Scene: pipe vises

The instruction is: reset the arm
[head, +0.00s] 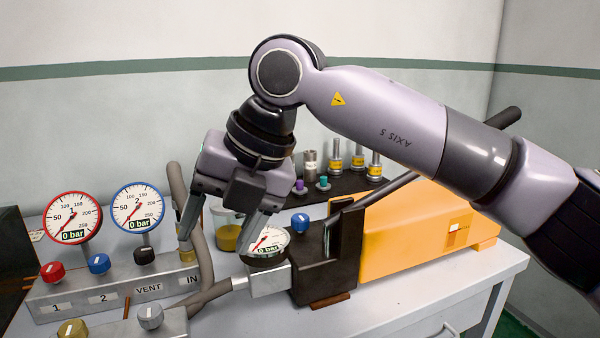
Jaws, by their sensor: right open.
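My right arm comes in from the right and bends down at the middle of the head view. My right gripper (217,247) points down with its two fingers apart and nothing between them. It hangs in front of a grey hose and a jar, close to a small gauge (268,243) reading 0 bar. I cannot tell whether the right finger touches that gauge. My left gripper is not in view.
A manifold (110,288) with several knobs and two gauges, red-rimmed (72,218) and blue-rimmed (138,208), stands at left. An orange unit (420,235) with a black block (322,270) fills the bench's right. A dark rack (335,185) of fittings is behind.

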